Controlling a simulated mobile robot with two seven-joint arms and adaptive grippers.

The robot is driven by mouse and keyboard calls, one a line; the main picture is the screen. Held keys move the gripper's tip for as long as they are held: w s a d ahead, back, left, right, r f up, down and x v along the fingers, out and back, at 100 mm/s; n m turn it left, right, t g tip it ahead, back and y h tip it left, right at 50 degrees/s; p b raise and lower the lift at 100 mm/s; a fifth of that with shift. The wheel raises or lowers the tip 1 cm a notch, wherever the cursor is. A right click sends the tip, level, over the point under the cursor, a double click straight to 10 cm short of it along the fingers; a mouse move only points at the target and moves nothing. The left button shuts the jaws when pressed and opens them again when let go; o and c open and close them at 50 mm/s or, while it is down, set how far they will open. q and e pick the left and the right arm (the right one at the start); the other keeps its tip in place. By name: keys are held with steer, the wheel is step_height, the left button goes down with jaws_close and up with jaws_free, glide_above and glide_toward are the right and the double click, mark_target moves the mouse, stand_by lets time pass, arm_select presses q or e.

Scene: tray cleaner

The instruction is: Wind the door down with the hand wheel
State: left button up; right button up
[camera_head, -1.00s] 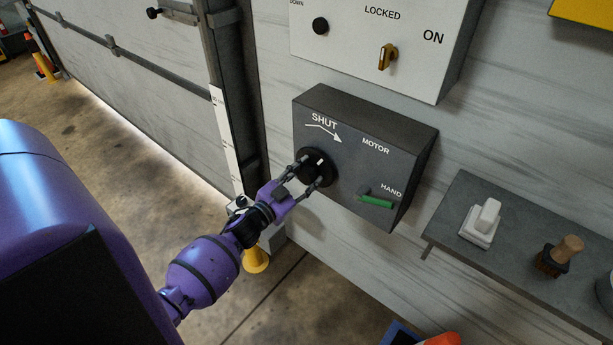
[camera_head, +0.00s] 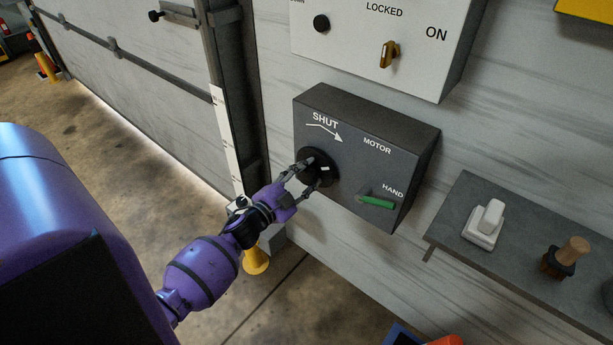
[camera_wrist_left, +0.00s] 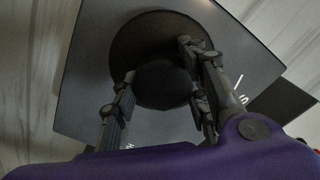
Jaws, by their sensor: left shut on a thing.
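The black hand wheel (camera_head: 323,180) is on the front of the dark grey box (camera_head: 356,162), left of the green lever (camera_head: 376,201), which lies by the word HAND. An arrow marked SHUT is above the wheel. My right gripper is not in view.
A yellow post (camera_head: 256,260) stands below the door frame.

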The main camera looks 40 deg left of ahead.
arm_select(q)
steer(key=shift+d+f, duration=0.15)
steer(key=shift+f, duration=0.1)
steer(key=o, duration=1)
steer(key=shift+o, duration=0.7)
steer(key=shift+r, duration=0.1)
steer(key=s+a, duration=0.1)
steer(key=s, duration=1.1)
